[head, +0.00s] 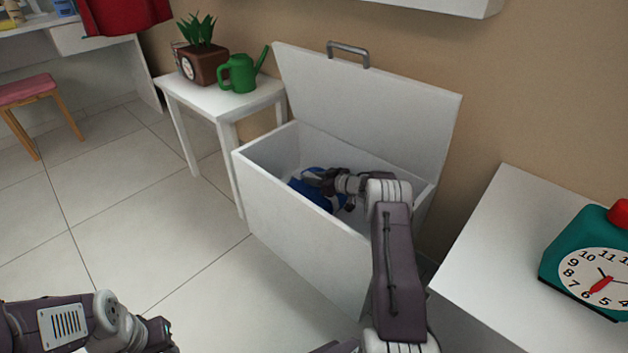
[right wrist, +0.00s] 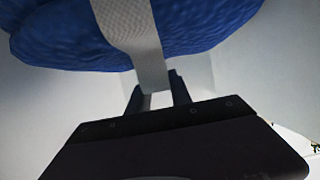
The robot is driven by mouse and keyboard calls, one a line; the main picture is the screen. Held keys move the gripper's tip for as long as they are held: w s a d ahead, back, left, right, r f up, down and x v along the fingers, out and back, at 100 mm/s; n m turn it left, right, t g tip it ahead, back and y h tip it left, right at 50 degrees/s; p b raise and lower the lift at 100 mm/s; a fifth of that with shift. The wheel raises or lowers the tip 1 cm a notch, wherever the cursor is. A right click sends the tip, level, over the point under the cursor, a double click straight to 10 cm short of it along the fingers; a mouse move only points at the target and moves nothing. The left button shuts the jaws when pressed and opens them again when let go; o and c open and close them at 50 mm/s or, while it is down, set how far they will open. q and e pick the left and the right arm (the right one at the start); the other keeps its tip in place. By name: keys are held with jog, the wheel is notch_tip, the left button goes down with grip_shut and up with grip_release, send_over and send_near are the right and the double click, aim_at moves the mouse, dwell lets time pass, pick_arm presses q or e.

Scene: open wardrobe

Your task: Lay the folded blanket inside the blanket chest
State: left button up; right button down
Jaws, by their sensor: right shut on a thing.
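The blanket chest (head: 290,220) is white and stands against the wall with its lid (head: 370,95) raised. The folded blanket (head: 316,194) is blue and is inside the chest, partly hidden by my right arm and gripper. My right gripper (head: 312,177) reaches down into the chest. In the right wrist view the blanket (right wrist: 205,25) fills the top, with a pale strap (right wrist: 130,30) around it. The right gripper's fingers (right wrist: 159,98) are shut on that strap. I cannot tell whether the blanket touches the chest floor. My left gripper (head: 160,335) is at the bottom left, away from the chest; its jaw state is unclear.
A white side table (head: 215,98) left of the chest holds a potted plant (head: 203,60) and a green watering can (head: 240,73). A white surface (head: 500,230) at the right holds a teal clock (head: 590,262). A pink stool (head: 28,90) stands far left. The tiled floor between is clear.

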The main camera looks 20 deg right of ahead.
jog(key=shift+f, duration=0.5)
jog(key=c, duration=1.2)
grip_release()
jog(key=shift+o, duration=0.2)
jog(key=shift+r, duration=0.35)
jog(key=s+r+p, duration=0.1)
jog(key=s+d+r+p, duration=0.1)
jog(key=p, duration=0.1)
jog(key=shift+s+r, duration=0.2)
jog(key=shift+r, duration=0.1)
jog(key=p+v, duration=0.1)
jog(key=v, duration=0.1)
jog(key=p+v, duration=0.1)
jog(key=v, duration=0.1)
jog(key=shift+s+f, duration=0.1)
jog(key=shift+f, duration=0.15)
jog(key=shift+s+d+f, duration=0.1)
jog(key=shift+s, duration=0.15)
